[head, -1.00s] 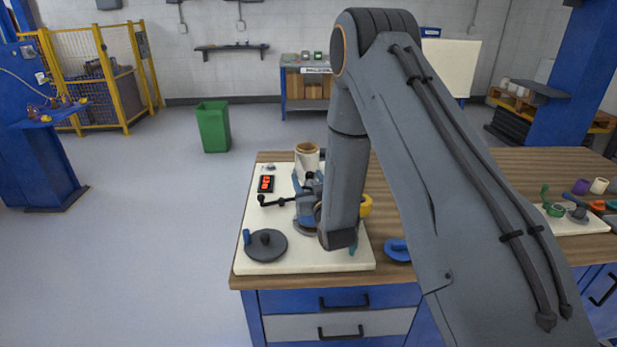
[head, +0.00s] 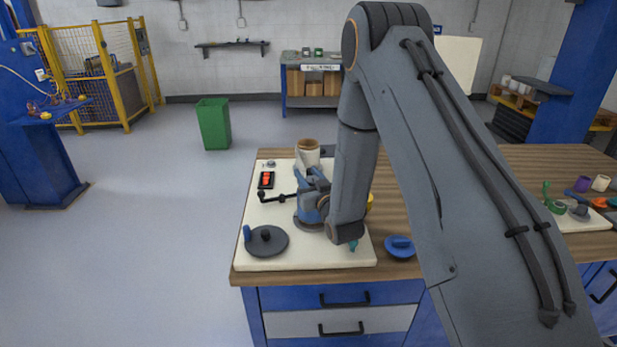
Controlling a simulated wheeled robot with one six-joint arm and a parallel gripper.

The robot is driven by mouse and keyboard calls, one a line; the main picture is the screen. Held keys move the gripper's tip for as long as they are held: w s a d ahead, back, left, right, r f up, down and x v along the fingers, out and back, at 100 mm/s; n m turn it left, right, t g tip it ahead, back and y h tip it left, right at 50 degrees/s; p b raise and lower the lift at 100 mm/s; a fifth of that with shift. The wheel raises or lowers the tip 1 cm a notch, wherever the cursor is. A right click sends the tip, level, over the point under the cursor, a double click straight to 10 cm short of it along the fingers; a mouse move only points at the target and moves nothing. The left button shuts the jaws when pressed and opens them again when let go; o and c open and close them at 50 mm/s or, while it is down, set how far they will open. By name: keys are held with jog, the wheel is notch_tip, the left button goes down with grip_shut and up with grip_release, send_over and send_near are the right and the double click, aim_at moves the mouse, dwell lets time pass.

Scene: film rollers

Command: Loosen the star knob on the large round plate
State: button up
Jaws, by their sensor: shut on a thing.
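My gripper (head: 313,202) is at the end of my arm, above a round grey plate (head: 302,225) on the cream board (head: 290,264). It is shut on a small part there, which seems to be the star knob; the jaws and wrist hide that part. A black lever with ball ends (head: 277,198) reaches left from beside my gripper. A separate dark grey disc (head: 267,242) with a black centre knob and a blue peg lies at the board's front left, apart from my gripper.
Another board with small parts (head: 587,221) is far right.

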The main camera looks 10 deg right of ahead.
aim_at(313, 183)
jog(key=n+g+y+b, duration=0.1)
jog(key=n+y, duration=0.1)
jog(key=y, duration=0.1)
jog(key=a+n+g+y+b, duration=0.1)
jog(key=n+y, duration=0.1)
jog(key=shift+s+f+y+b, duration=0.1)
jog(key=shift+s+y+b, duration=0.05)
jog(key=shift+y+b, duration=0.2)
jog(key=shift+s+a+n+g+y+b, duration=0.25)
jog(key=shift+n+g+y+b, duration=0.15)
jog(key=shift+n+g+y, duration=0.4)
jog(key=shift+s+a+n+g+y+b, duration=0.1)
jog(key=shift+a+n+g+y+b, duration=0.2)
jog(key=shift+n+g+y, duration=0.45)
jog(key=shift+s+a+n+g+y+b, duration=0.2)
jog(key=shift+n+g+y+b, duration=0.3)
jog(key=shift+g+y, duration=0.4)
jog(key=o, duration=1)
jog(key=shift+o, duration=0.2)
jog(key=shift+s, duration=0.1)
jog(key=b+v, duration=0.1)
jog(key=v, duration=0.5)
jog(key=shift+s+d+b, duration=0.2)
jog(key=shift+d+b, duration=0.1)
jog(key=shift+b, duration=0.1)
jog(key=shift+s+d, duration=0.35)
